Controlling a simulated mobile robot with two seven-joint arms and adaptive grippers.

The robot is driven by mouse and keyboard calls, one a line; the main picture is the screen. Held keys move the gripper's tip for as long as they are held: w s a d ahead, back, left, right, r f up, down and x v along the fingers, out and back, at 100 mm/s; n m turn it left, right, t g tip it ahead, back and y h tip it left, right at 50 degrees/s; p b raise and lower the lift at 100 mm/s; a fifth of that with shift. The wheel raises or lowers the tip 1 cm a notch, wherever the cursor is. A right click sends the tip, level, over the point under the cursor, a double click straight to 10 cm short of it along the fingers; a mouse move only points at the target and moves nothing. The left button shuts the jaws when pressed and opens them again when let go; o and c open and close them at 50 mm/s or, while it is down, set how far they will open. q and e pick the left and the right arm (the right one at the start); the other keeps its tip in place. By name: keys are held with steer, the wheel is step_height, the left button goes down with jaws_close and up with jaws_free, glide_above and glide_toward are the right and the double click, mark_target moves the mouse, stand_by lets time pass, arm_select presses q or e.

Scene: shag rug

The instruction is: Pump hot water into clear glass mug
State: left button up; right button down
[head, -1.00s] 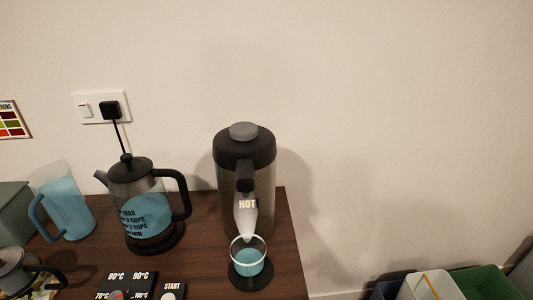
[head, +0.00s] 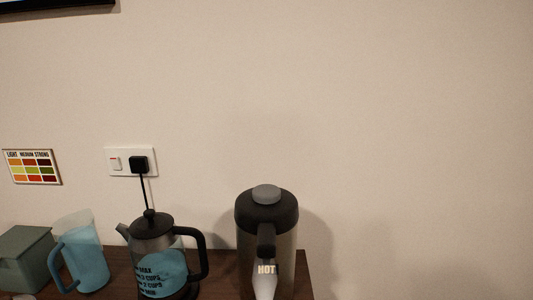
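The pump dispenser (head: 283,254) is a steel flask with a black top and a grey round pump button (head: 266,194). The clear glass mug is below the picture's lower edge and out of view now. Neither of my grippers shows in the head view.
A glass kettle (head: 160,268) with blue liquid stands left of the dispenser. A blue-filled pitcher (head: 84,265) and a grey-green box (head: 22,258) stand farther left. A socket (head: 131,162) and a colour chart (head: 32,167) are on the wall. The wall at right is bare.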

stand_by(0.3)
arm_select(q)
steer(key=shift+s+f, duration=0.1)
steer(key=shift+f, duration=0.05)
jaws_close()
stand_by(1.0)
